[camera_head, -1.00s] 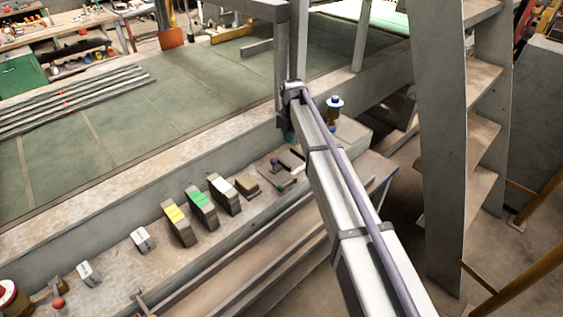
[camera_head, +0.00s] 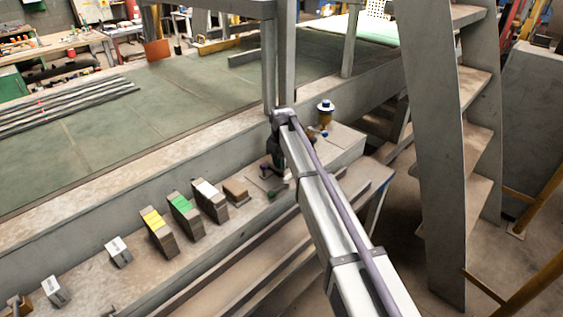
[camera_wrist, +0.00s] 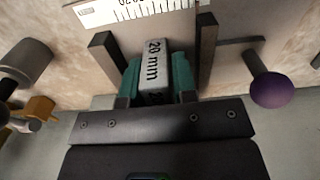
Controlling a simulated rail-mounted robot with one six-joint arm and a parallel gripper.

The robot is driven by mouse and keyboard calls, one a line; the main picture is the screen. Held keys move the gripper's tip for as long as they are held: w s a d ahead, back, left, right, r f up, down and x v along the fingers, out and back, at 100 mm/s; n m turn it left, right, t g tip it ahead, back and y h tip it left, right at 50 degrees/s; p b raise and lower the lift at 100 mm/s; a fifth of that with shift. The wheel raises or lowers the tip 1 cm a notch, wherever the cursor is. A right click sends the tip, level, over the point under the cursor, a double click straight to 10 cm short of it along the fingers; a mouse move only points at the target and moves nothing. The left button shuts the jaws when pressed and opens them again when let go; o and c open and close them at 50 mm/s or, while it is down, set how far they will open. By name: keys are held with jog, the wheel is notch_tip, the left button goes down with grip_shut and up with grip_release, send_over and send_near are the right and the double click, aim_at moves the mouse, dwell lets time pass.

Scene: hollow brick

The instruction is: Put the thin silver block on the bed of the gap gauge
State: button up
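A silver block marked "20 mm" (camera_wrist: 154,62) is between the teal finger pads of my gripper (camera_wrist: 157,80) in the wrist view. The pads touch it on both sides, so my gripper looks shut on it. The block and fingers lie between the two dark upright jaws of the gap gauge (camera_wrist: 208,42), with a white graduated scale beyond. A purple-knobbed rod reaches the right jaw. I cannot tell whether the block touches the bed. In the head view my gripper (camera_head: 277,165) is low over the gauge, mostly hidden by my arm.
Blocks with yellow (camera_head: 157,230), green (camera_head: 184,213) and white (camera_head: 209,199) tops stand left of the gauge. Two small pale blocks (camera_head: 119,252) (camera_head: 56,290) are further left. A brown block (camera_head: 235,190) is close by.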

jog(key=o, duration=0.4)
jog(key=shift+c, duration=0.2)
jog(key=shift+r, duration=0.1)
notch_tip(320, 180, up, 12)
jog(key=p, duration=1.2)
jog(key=shift+r, duration=0.2)
jog(key=shift+s+d+f, duration=0.1)
jog(key=shift+s+d, duration=0.15)
jog(key=shift+s, duration=0.05)
jog(key=s+d+m, duration=0.3)
jog(key=s+d, duration=0.4)
jog(key=s, duration=0.4)
jog(key=s+d+m, duration=0.3)
jog(key=s+d, duration=0.5)
jog(key=s, duration=0.3)
jog(key=s+d+m, duration=0.3)
jog(key=s+d, duration=0.4)
jog(key=s, duration=0.5)
jog(key=shift+d+f+m+b, duration=0.3)
jog(key=shift+d+f+m, duration=0.05)
jog(key=shift+f+m, duration=0.1)
